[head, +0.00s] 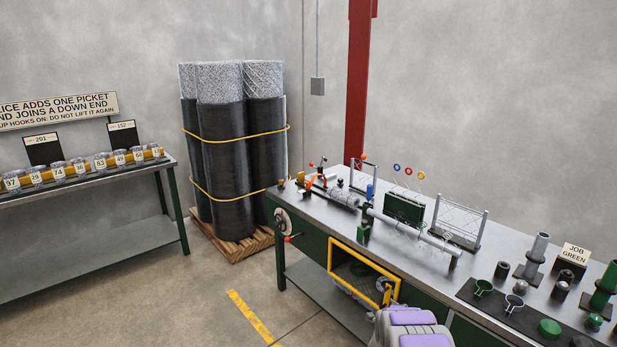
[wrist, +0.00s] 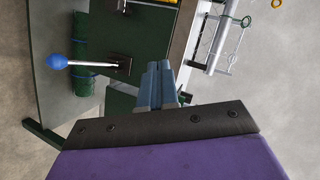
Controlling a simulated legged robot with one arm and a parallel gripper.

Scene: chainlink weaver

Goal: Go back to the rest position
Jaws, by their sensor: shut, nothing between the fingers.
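My gripper (wrist: 159,68) shows in the wrist view, its blue-grey fingers together and empty in front of its black and purple body. It is beside the dark green front of the workbench, and the fingers appear apart from it. In the head view, part of my purple and grey arm shows at the bottom, in front of the bench; the fingers are not seen there. The workbench (head: 330,215) carries the weaving machine with a mesh roll, a green block and wire frames on its top.
A yellow-framed opening (head: 362,268) is in the bench front. A blue-tipped lever (wrist: 56,61) and a green roll (wrist: 83,75) are left of the fingers in the wrist view. Wrapped mesh rolls (head: 222,150) stand on a pallet. A side table (head: 100,176) is left. Floor between is open.

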